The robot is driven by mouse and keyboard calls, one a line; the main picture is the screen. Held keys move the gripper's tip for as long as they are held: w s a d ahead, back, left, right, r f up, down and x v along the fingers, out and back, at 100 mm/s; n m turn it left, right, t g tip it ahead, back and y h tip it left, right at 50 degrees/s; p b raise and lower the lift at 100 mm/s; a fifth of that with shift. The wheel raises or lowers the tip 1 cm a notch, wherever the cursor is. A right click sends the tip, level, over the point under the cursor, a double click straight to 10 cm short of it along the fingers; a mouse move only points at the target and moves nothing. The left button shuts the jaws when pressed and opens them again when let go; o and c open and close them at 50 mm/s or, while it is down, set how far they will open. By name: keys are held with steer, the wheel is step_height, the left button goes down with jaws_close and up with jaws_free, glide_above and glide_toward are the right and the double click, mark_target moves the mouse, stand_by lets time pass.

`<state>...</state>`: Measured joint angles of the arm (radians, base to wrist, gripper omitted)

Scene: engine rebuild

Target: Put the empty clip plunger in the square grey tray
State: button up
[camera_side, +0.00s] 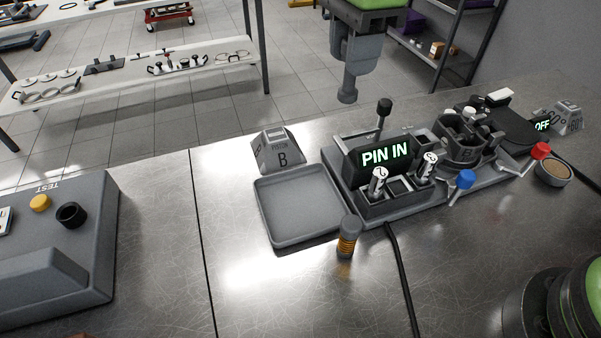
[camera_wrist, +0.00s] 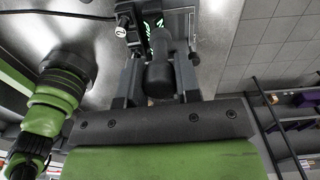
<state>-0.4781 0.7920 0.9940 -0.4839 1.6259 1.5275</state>
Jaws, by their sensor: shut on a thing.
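My gripper (camera_side: 352,68) hangs in the upper middle of the side view, well above and behind the bench fixture. In the wrist view my gripper (camera_wrist: 158,72) is shut on a grey cylindrical piece with a thick dark end, which looks like the empty clip plunger (camera_wrist: 160,76). The plunger's lower end (camera_side: 347,95) shows below the fingers in the side view. The square grey tray (camera_side: 262,215) lies on the bench, left of the fixture, and is empty. A grey cylinder with orange bands (camera_side: 348,238) stands at the tray's front right corner.
A "B" block (camera_side: 280,152) stands behind the tray. A test box (camera_side: 60,240) is at left. A black cable (camera_side: 402,280) runs forward. Bench left of the tray is clear.

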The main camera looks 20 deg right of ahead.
steer(key=s+a+n, duration=0.2)
steer(key=s+a, duration=0.1)
steer(key=a, duration=0.2)
glide_above(317, 199)
steer(key=shift+f, duration=8.75)
steer(key=shift+f, duration=0.15)
steer(key=o, duration=0.9)
